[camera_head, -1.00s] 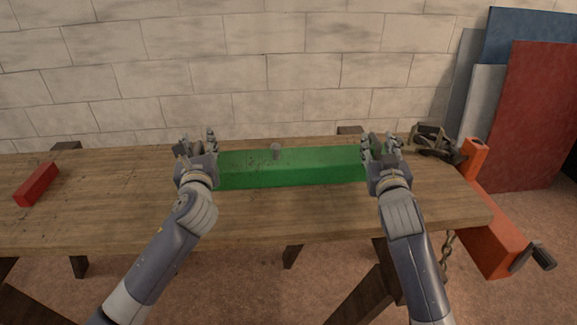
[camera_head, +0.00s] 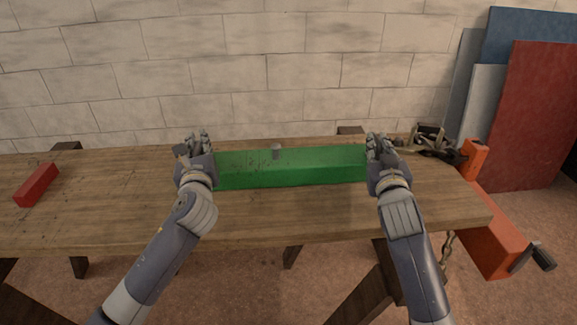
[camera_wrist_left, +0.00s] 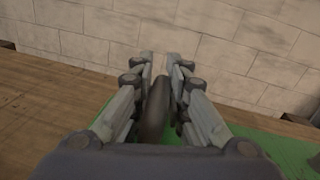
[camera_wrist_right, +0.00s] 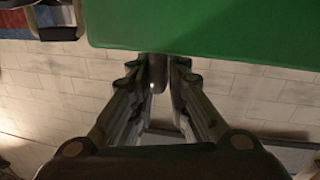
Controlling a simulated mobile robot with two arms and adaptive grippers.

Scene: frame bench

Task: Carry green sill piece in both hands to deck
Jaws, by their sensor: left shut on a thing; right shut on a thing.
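The green sill piece (camera_head: 290,172) is a long block lying lengthwise along the wooden bench top (camera_head: 270,220), between my two grippers. I cannot tell whether the piece is lifted.
A red block (camera_head: 37,185) lies at the bench's left. An orange clamp-like tool (camera_head: 492,235) is at the right end, near dark metal hardware (camera_head: 430,142). Coloured panels (camera_head: 540,115) lean against the block wall (camera_head: 260,65). The front of the bench is clear.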

